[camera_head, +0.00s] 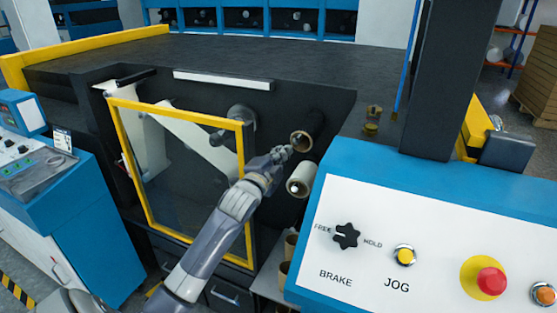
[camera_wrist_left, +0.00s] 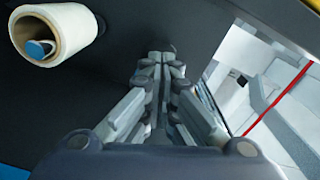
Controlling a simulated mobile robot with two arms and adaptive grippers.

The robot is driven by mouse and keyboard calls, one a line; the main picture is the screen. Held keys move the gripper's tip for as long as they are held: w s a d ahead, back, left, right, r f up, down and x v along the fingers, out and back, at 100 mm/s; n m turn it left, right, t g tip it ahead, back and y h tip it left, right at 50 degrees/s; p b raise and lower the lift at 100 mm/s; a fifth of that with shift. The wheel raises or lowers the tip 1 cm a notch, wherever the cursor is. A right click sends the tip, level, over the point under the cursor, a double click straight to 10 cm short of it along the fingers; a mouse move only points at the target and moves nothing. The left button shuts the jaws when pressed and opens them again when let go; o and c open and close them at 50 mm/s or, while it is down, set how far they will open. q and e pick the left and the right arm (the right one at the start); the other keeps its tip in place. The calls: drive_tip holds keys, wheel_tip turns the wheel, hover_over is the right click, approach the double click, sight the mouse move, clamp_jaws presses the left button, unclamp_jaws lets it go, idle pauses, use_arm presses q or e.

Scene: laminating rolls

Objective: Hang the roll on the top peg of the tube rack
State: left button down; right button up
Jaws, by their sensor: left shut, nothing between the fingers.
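A white roll (camera_head: 303,178) sticks out from the dark machine face, with its open end towards me. It also shows at the upper left of the left wrist view (camera_wrist_left: 65,25), with a blue-tipped peg in its core. A black roll with a brown core (camera_head: 312,124) is just above it. My left gripper (camera_head: 287,152) is shut and empty, in front of the machine face beside the two rolls. Its closed fingers also show in the left wrist view (camera_wrist_left: 162,62). Brown tube ends (camera_head: 289,246) show low down, partly hidden by the blue console. I cannot clearly make out the rack's pegs. My right gripper is out of view.
A yellow-framed clear door (camera_head: 246,185) stands left of my left gripper, close to my forearm. A blue control console (camera_head: 420,175) with a brake knob and buttons fills the lower right. Another blue console (camera_head: 90,215) stands at the left.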

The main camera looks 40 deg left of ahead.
use_arm(q)
drive_tip(key=shift+b+x, duration=1)
drive_tip(key=shift+x, duration=1.55)
drive_tip(key=shift+d, duration=0.1)
drive_tip(key=p+v, duration=0.4)
drive_tip(key=v, duration=0.6)
